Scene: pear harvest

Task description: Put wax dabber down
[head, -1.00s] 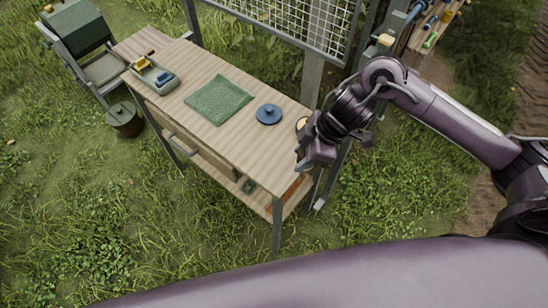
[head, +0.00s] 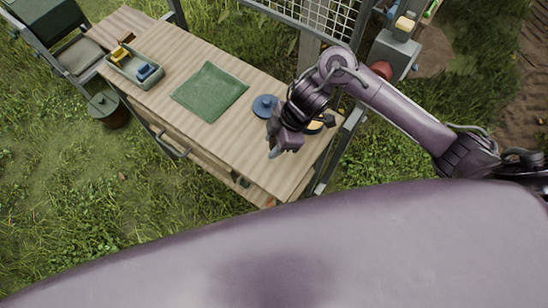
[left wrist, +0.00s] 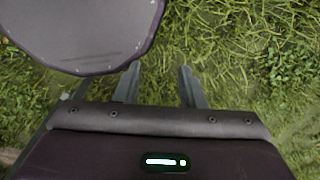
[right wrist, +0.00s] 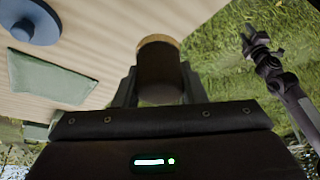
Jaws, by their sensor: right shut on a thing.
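My right gripper (head: 277,147) is over the right end of the wooden table (head: 215,128) in the head view. In the right wrist view it (right wrist: 158,85) is shut on a dark brown cylinder with a tan rim, which I take as the wax dabber (right wrist: 160,78). The dabber cannot be made out in the head view. I cannot tell whether it touches the table. My left gripper (left wrist: 160,88) is open and empty above grass in the left wrist view. It is outside the head view.
A blue round lid-like thing (head: 264,106) lies left of my right gripper. A green cloth (head: 209,92) lies mid-table. A grey tray (head: 134,68) with yellow and blue items stands at the far left. A round tan-topped thing (head: 316,125) is partly hidden behind my right wrist. Bare tabletop lies at the front.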

